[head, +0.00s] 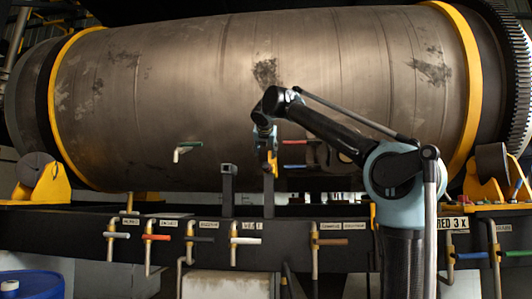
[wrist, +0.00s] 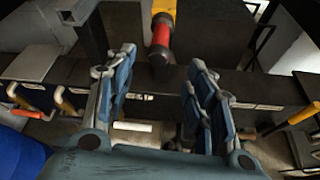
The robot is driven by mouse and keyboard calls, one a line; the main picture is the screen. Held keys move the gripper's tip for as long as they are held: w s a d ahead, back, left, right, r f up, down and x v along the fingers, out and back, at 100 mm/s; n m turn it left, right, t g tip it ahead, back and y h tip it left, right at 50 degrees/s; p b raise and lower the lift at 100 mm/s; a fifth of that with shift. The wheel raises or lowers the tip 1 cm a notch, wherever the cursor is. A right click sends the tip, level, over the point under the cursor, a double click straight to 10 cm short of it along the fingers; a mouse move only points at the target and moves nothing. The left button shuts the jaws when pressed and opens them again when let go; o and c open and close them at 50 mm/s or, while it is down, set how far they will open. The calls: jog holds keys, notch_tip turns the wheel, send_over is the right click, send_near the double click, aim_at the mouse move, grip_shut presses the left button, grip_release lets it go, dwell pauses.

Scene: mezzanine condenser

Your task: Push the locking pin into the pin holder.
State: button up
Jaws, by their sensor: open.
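The red locking pin (wrist: 161,33) shows in the wrist view at top centre, with a dark grey end towards me. Its far end meets a yellow part (wrist: 163,7), which seems to be the pin holder; how deep the pin sits there I cannot tell. In the head view a small yellow part (head: 272,164) shows at the top of a dark post, just below my gripper (head: 266,138). In the wrist view my gripper (wrist: 162,60) is open, its blue fingers spread left and right of the pin's near end. Nothing is between the fingers that I can see held.
The large metal condenser (head: 200,100) fills the background. A second dark post (head: 228,190) stands to the left, also close by in the wrist view (wrist: 88,30). Below runs a dark beam (head: 90,225) with several labelled valve handles. A blue drum (head: 30,284) stands at lower left.

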aim_at(266, 167)
jog(key=x, duration=1.5)
jog(key=shift+d, duration=0.1)
jog(key=shift+c, duration=0.5)
grip_shut()
jog(key=s, duration=3)
jog(key=shift+a, duration=0.5)
dwell(0.4)
